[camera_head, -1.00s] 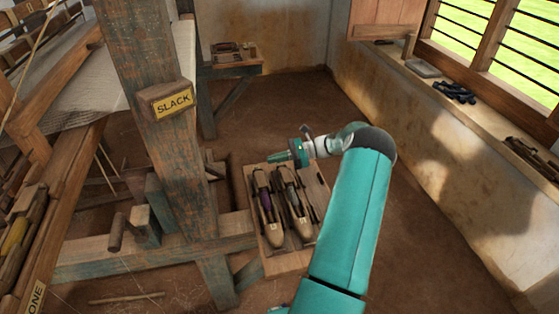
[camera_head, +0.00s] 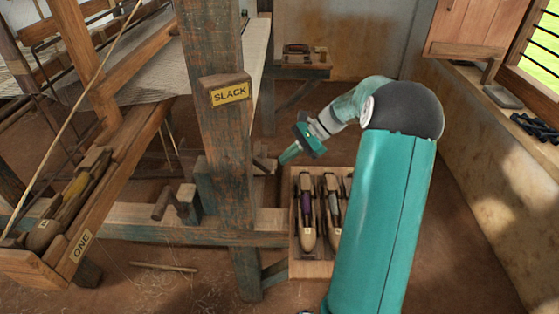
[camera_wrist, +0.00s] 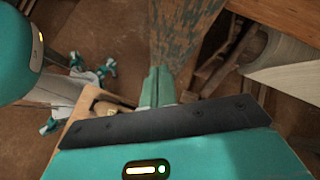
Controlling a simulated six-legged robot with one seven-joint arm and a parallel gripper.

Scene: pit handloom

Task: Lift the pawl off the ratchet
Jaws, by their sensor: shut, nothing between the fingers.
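My gripper (camera_head: 285,158) is shut and empty in the head view. Its green fingers point down and left toward the weathered post (camera_head: 228,130) with the SLACK sign (camera_head: 230,91). Dark wooden pieces (camera_head: 265,163) show just right of the post, close to the fingertips; I cannot tell whether one is the pawl. In the wrist view the closed fingers (camera_wrist: 157,84) are in front of the post (camera_wrist: 182,35), with wooden bars (camera_wrist: 222,62) to their right. I cannot make out the ratchet or any contact with the pawl.
A wooden tray (camera_head: 309,270) holding shuttles sits below my gripper, right of the post. The loom's lower beam (camera_head: 140,224) runs left. A shuttle box marked ONE (camera_head: 81,246) is at lower left. A small bench (camera_head: 300,71) stands behind, and a sill (camera_head: 500,120) runs along the right wall.

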